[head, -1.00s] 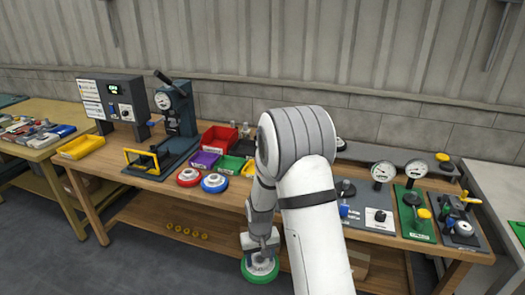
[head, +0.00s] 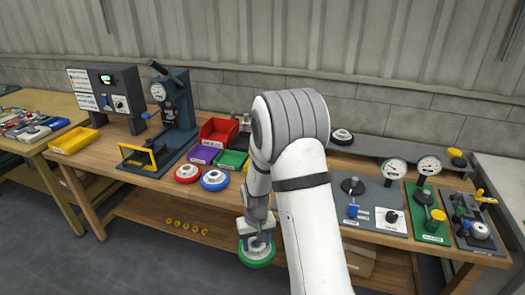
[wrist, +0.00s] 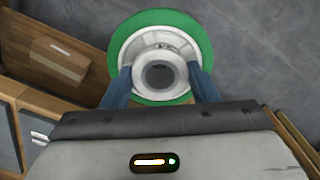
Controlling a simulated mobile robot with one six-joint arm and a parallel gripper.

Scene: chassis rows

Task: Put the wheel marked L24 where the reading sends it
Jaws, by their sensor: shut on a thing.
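My gripper (head: 258,236) is shut on a green-rimmed wheel (head: 256,256) with a pale hub, held in front of the bench's front edge. In the wrist view the two blue fingers (wrist: 160,82) close around the hub of the green wheel (wrist: 121,50). Marks on its hub are too small to read. A red wheel (head: 187,173) and a blue wheel (head: 214,180) lie on the bench to the left. A grey reading box (head: 118,92) with a small lit display and a label list stands at the back left; its text is not legible.
A yellow tray (head: 74,140) sits at the left. A gauge press (head: 172,108) stands behind a yellow-framed fixture (head: 140,158). Gauge panels (head: 371,203) fill the right. Floor in front is clear.

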